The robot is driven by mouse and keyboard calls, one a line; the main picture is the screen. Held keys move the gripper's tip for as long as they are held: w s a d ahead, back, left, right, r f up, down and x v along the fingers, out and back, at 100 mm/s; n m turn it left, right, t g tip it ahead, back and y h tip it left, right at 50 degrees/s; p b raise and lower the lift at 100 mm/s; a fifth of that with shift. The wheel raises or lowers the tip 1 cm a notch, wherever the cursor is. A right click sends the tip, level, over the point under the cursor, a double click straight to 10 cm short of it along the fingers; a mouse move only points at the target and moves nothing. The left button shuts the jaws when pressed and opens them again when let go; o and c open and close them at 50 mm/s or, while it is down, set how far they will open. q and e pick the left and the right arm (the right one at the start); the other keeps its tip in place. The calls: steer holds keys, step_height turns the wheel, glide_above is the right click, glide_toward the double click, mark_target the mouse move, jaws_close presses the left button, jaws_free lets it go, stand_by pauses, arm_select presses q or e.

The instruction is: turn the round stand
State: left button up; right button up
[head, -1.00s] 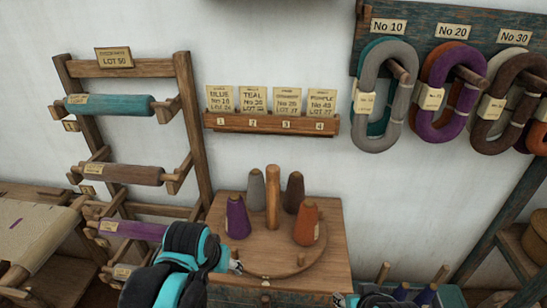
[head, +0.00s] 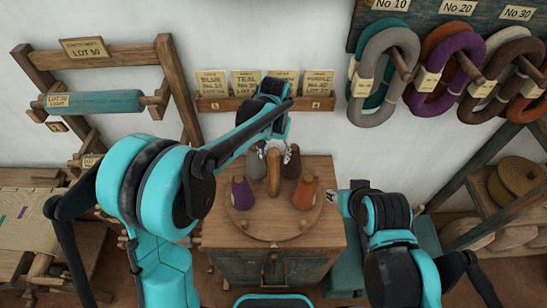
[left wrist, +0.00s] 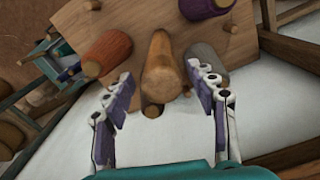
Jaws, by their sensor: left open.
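The round stand (head: 262,229) is a wooden disc on top of a small cabinet, with an upright wooden post (head: 274,178) at its centre. Around the post stand a purple cone (head: 243,194), an orange cone (head: 305,192), a grey cone (head: 255,163) and a brown cone (head: 291,163). In the left wrist view the post (left wrist: 160,68) lies between the parted fingers (left wrist: 163,100); contact cannot be told.
The cabinet (head: 270,268) stands against the wall. Above it is a card rack (head: 215,104). A wooden roll rack (head: 168,70) stands left and yarn hanks (head: 385,75) hang right. A shelf (head: 480,205) with round wooden pieces is at the right.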

mark_target(274, 176)
arm_select(q)
steer(key=f, duration=0.4)
steer(key=shift+w+f, duration=0.1)
steer(key=shift+w, duration=0.1)
steer(key=shift+s+f, duration=0.1)
steer(key=shift+f, duration=0.35)
steer(key=shift+c, duration=0.2)
jaws_close()
